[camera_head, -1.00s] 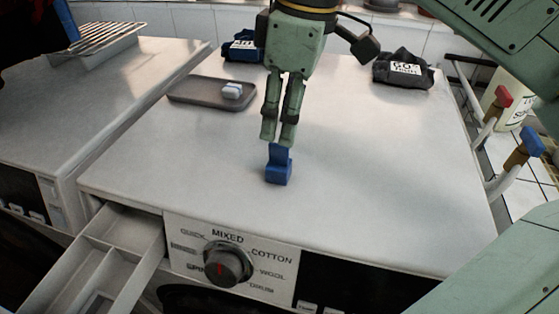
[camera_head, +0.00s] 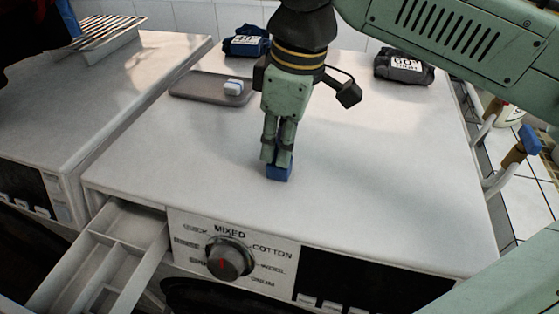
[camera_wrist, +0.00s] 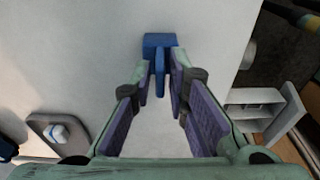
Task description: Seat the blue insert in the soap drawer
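The blue insert (camera_head: 279,174) stands upright on the white washer top, near its front middle. My gripper (camera_head: 277,158) points down over it, with the fingertips on either side of its upright fin. In the wrist view the blue insert (camera_wrist: 160,42) shows its wide base beyond the fingertips and its fin between them. The fingers look slightly apart from the fin, so my gripper is open around it. The soap drawer (camera_head: 148,262) is pulled out at the washer's front left, with dividers inside. It also shows in the wrist view (camera_wrist: 292,104).
A grey tray (camera_head: 190,88) with a small white-and-blue block (camera_head: 234,88) lies at the back left. A blue folded cloth (camera_head: 245,42) and a dark one (camera_head: 403,67) lie at the back. The dial (camera_head: 229,258) sticks out beside the drawer. The washer top around the insert is clear.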

